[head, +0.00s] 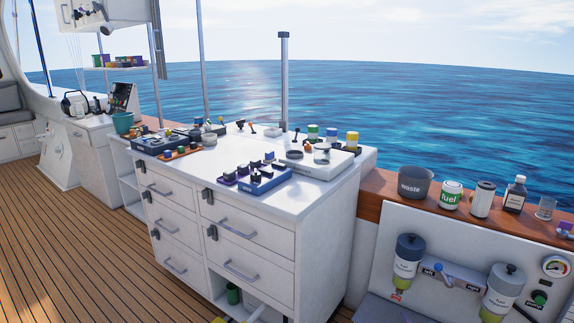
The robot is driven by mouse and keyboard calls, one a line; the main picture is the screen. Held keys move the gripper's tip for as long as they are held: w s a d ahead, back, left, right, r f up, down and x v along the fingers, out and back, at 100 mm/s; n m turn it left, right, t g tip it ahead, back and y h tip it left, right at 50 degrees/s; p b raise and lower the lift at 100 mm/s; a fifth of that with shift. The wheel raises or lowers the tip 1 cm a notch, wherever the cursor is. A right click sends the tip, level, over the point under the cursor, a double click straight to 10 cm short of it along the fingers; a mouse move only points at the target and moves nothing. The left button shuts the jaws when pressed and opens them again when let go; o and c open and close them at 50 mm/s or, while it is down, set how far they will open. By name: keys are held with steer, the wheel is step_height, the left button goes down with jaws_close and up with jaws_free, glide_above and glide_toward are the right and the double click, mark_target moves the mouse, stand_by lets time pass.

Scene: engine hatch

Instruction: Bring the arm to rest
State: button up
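Neither my arm nor my gripper can be made out in the head view. A small yellow piece (253,315) shows at the bottom edge, cut off by the frame; I cannot tell what it belongs to. The white drawer cabinet (292,213) stands in the middle with its drawers shut.
Blue trays (264,181) and small parts cover the cabinet top. On the wooden ledge stand a waste bin (415,184), a fuel can (451,195) and a dark bottle (515,194). Fuel filters (408,262) hang at right. The deck (75,250) at left is clear.

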steer(key=s+a+f+m+g+p, duration=0.25)
steer(key=s+a+g+p, duration=0.2)
steer(key=s+a, duration=0.45)
steer(key=s+a+f+m+g+p, duration=0.1)
steer(key=s+a+m+g+p, duration=0.3)
steer(key=s+a, duration=0.55)
steer(key=s+a+r+m+g+y+p, duration=0.1)
steer(key=s+a+m+g, duration=0.2)
steer(key=s, duration=1)
steer(key=s+a+r+m+g+y+p, duration=0.1)
steer(key=s+a+g, duration=0.5)
steer(key=s, duration=0.7)
steer(key=shift+s+r+m+g+p, duration=0.4)
steer(key=shift+r+m+g+p, duration=0.15)
steer(key=shift+m+g, duration=0.65)
steer(key=shift+c, duration=0.3)
steer(key=c, duration=0.5)
